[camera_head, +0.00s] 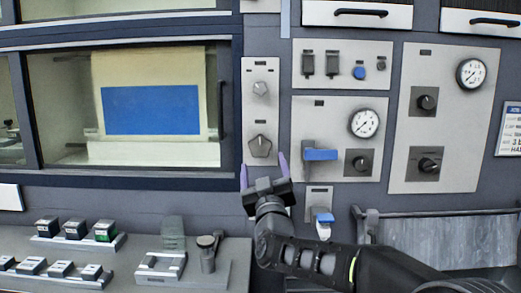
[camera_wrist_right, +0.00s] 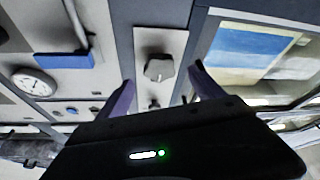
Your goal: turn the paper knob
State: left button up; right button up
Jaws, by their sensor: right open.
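The upper knob (camera_head: 260,88) is small and grey. The lower knob (camera_head: 260,146) is larger and dark; a knob (camera_wrist_right: 158,68) shows in the wrist view between my finger lines. My right gripper (camera_head: 264,170) is open, with purple fingers on either side below the lower knob in the head view. The fingers look apart from it; the exact gap is unclear. My left gripper is not in view.
A blue lever (camera_head: 320,155) and a gauge (camera_head: 364,123) are on the panel to the right. A window (camera_head: 130,105) with a blue-marked sheet is to the left. A rail (camera_head: 440,212) is at lower right.

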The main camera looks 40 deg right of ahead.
aim_at(261, 150)
jog(key=p+x, duration=0.1)
jog(key=x, duration=0.6)
jog(key=shift+w+r+p, duration=0.15)
jog(key=shift+p, duration=0.25)
jog(key=shift+c, duration=0.5)
jog(key=c, duration=1.3)
